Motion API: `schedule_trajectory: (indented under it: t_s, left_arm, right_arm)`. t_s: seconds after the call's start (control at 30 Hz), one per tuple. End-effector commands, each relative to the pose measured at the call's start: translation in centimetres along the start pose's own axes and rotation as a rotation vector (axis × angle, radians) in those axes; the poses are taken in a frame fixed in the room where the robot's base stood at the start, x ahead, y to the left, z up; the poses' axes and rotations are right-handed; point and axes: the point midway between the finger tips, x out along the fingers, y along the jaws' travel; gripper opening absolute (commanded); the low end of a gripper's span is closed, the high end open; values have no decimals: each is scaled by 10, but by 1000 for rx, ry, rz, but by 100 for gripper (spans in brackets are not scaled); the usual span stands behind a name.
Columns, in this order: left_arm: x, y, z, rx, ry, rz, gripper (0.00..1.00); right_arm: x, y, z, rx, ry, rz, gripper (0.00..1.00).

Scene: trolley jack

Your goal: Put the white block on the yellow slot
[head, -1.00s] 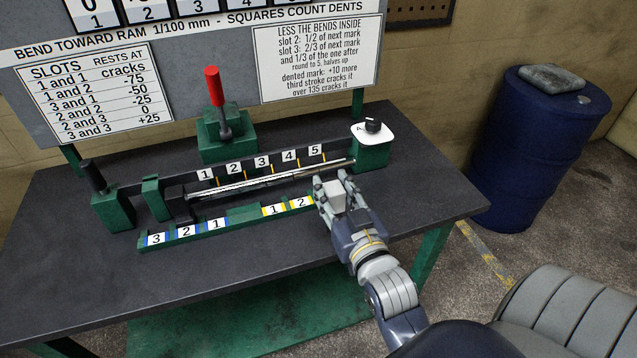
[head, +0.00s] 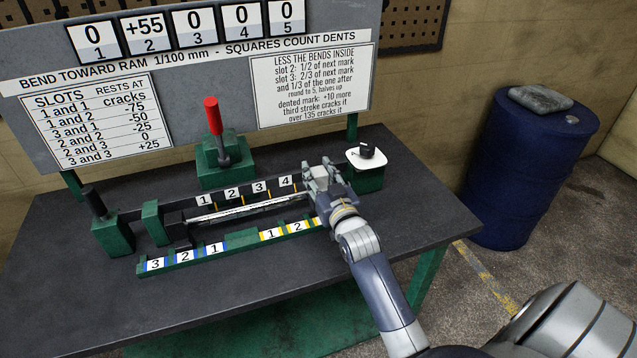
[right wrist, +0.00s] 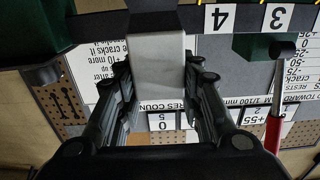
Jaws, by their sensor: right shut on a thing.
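My right gripper (head: 320,172) is shut on the white block (right wrist: 158,62), which shows between its two fingers in the right wrist view. In the head view, the gripper is over the right end of the numbered rail, where it hides the mark beyond 4. The yellow-marked slots 1 (head: 270,234) and 2 (head: 297,227) are on the right part of the low green front strip (head: 240,238). The strip's right end is partly covered by my gripper and wrist. My left gripper is not in view.
A metal bar (head: 240,209) lies along the rail. A red-handled lever (head: 213,115) stands behind it, and a black knob on a white plate (head: 367,156) is right of my gripper. A sign board (head: 200,70) rises behind. The table front (head: 230,295) is clear.

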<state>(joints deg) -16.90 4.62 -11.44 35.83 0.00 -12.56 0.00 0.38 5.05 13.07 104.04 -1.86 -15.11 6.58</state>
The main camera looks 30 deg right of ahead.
Motion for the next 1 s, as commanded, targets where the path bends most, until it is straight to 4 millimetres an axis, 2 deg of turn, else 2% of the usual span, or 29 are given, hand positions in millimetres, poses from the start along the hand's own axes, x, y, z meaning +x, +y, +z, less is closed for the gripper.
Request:
schedule_trajectory:
  t_s: [0.1,0.2,0.6,0.63,0.7,1.0]
  left_arm:
    - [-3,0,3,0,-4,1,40]
    - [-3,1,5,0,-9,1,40]
    - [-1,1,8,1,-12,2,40]
    - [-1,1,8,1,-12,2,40]
    - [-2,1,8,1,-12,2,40]
    - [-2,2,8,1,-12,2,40]
  right_arm:
    - [-1,0,19,2,-3,0,0]
    - [-1,0,27,1,0,0,0]
    - [-2,0,32,1,1,0,0]
    - [-2,0,35,1,-8,1,38]
    - [-2,0,35,1,-8,1,54]
    - [-2,0,35,1,-8,1,54]
